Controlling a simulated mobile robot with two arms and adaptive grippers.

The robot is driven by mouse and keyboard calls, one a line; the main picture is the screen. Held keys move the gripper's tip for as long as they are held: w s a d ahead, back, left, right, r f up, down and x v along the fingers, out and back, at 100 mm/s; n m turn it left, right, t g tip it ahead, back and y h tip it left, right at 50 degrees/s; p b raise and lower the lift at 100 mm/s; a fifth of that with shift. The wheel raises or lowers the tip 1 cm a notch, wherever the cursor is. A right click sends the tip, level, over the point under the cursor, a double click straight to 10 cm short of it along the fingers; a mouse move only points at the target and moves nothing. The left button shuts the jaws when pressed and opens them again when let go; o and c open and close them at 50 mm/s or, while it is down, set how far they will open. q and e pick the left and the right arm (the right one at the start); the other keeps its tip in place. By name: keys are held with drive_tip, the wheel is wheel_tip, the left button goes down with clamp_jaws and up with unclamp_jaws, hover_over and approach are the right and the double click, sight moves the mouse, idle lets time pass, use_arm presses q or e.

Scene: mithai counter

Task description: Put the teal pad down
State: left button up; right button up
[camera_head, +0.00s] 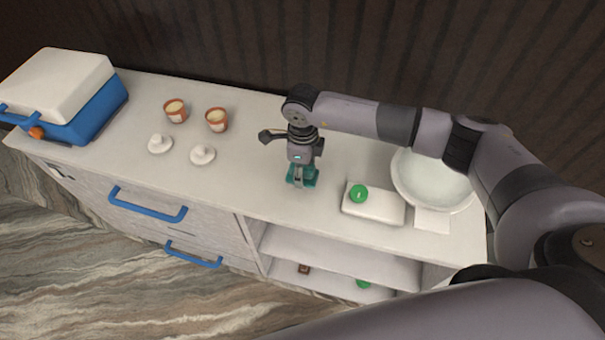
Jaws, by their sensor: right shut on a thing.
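The teal pad (309,176) is in the fingers of my right gripper (300,181), over the middle of the white counter top. The gripper points down and is shut on the pad, hiding part of it. The pad is at or just above the counter surface; I cannot tell whether it touches. My left gripper is not in view.
A white block (373,206) with a green round item (358,194) and a white bowl (432,182) stand to the right. Two terracotta cups (216,120) and two white lids (203,155) are left. A blue and white box (88,112) stands far left. Counter (250,180) is clear left of the pad.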

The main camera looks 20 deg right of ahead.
wheel_tip(320, 180, down, 3)
drive_tip(key=shift+f+p, duration=0.15)
drive_tip(key=shift+p, duration=0.15)
drive_tip(key=shift+f, duration=0.2)
drive_tip(key=o, duration=1.1)
drive_tip(key=shift+r, duration=0.1)
drive_tip(key=shift+r, duration=0.1)
